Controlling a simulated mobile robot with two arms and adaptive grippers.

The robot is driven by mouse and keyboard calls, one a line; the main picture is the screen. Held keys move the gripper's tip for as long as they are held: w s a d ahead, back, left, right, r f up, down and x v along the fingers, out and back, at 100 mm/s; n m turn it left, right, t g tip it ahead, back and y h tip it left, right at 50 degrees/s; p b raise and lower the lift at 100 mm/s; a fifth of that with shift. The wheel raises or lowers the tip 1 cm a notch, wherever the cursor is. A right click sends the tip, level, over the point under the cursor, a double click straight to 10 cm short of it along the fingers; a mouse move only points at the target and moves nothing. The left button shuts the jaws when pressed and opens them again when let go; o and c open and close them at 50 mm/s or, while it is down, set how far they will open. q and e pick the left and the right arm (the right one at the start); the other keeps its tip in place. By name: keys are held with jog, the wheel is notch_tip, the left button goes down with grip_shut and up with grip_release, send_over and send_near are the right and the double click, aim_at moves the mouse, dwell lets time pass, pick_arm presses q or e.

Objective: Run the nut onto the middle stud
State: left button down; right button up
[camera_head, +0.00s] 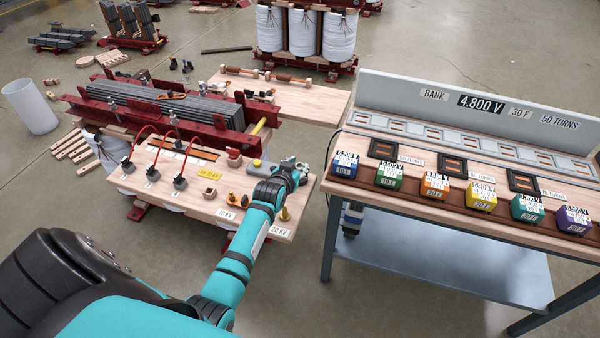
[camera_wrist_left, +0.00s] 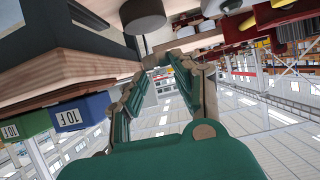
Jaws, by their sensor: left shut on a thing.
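My left gripper (camera_head: 297,166) is over the right end of the wooden terminal board (camera_head: 190,205). The gripper is well to the right of this stud. Brass pieces (camera_head: 285,213) stand on the board near the gripper. My right gripper is not in view.
Red cables reach dark terminals (camera_head: 180,182) on the board. The red clamp and grey core (camera_head: 150,107) lie behind it. A bench (camera_head: 440,262) with several coloured blocks stands at the right. A white cylinder (camera_head: 30,106) stands at the left.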

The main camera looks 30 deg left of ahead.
pick_arm(q)
jog(key=shift+r+p, duration=1)
jog(key=shift+r, duration=0.15)
jog(key=shift+d, duration=0.1)
